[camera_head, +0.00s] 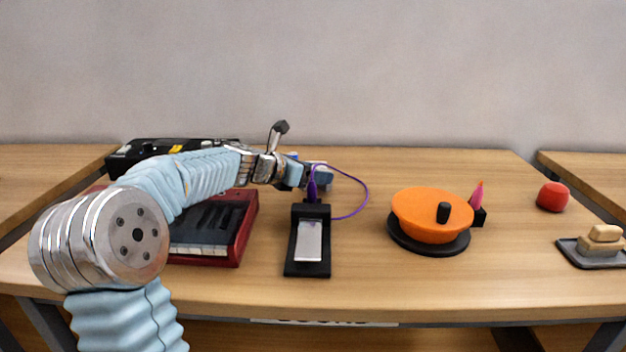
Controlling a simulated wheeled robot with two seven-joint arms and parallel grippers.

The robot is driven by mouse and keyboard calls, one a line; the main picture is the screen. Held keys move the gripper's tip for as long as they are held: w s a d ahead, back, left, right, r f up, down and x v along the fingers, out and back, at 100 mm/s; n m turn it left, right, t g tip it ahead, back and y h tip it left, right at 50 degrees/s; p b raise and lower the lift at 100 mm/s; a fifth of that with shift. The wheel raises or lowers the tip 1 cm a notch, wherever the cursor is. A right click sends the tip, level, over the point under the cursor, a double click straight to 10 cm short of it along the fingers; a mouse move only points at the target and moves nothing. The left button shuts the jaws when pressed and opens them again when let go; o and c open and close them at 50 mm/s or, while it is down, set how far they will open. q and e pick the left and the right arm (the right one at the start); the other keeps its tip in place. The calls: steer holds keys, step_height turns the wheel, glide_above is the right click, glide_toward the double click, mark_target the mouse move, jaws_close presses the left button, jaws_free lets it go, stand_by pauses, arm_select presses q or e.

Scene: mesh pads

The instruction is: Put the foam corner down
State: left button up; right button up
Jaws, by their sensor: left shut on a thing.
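My left arm reaches in from the left and across the table. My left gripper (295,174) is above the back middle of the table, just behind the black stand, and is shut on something. A small grey-blue piece (321,176) shows at its tip; it seems to be the foam corner, but it is too small and partly hidden to be sure of its shape. I cannot tell whether it touches the table. My right gripper is not in view.
A black stand (307,267) with a purple cable (366,190) is in front of the gripper. A red case (248,222) and black device (130,154) are left. The back right is clear.

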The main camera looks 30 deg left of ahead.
arm_select(q)
steer(key=shift+f, duration=0.6)
steer(key=shift+f, duration=0.1)
steer(key=o, duration=1)
